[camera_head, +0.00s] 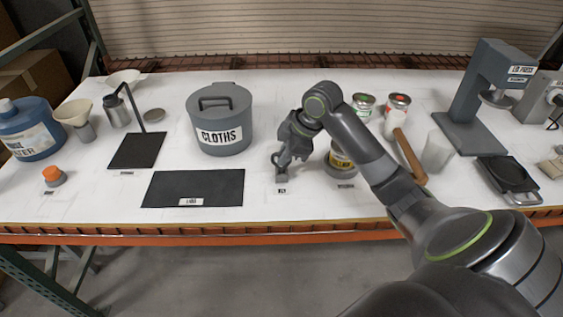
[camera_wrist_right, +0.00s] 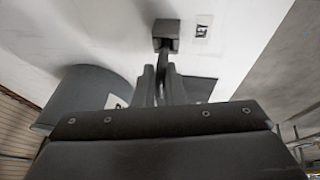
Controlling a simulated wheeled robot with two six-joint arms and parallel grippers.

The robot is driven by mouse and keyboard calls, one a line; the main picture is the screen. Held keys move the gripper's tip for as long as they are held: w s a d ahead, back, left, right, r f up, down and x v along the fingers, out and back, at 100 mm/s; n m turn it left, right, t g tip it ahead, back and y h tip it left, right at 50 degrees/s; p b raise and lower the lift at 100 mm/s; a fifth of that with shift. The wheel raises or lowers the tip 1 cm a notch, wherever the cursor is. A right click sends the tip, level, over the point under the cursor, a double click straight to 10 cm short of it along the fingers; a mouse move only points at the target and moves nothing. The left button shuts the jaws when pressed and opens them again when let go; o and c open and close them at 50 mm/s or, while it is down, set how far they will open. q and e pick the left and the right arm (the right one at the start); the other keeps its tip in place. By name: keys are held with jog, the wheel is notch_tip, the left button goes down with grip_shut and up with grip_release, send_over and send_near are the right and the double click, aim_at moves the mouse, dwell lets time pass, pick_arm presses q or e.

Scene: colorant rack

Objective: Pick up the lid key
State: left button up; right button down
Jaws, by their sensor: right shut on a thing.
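My right gripper (camera_head: 283,160) reaches down to the small grey holder block (camera_head: 281,174) near the front middle of the table. In the right wrist view its two fingers (camera_wrist_right: 160,84) are closed on the thin dark lid key (camera_wrist_right: 161,70), which runs from between them to the grey block (camera_wrist_right: 166,34). The key seems to be still at the block; whether it sits in it or is just clear cannot be told. In the head view the gripper mostly hides the key. My left gripper is not in view.
A grey CLOTHS bin (camera_head: 218,138) stands left of the gripper, with a black mat (camera_head: 165,190) in front. A wooden-handled tool (camera_head: 409,157) and a grey press (camera_head: 470,120) stand farther right.

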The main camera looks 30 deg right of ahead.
jog(key=shift+r, duration=0.1)
notch_tip(320, 180, up, 10)
jog(key=shift+f+b, duration=0.2)
jog(key=shift+b, duration=0.3)
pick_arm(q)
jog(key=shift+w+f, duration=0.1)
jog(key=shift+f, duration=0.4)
pick_arm(e)
jog(key=shift+r, duration=0.15)
jog(key=c, duration=2.1)
grip_release()
jog(key=shift+c, duration=0.2)
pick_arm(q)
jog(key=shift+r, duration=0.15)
pick_arm(e)
grip_shut()
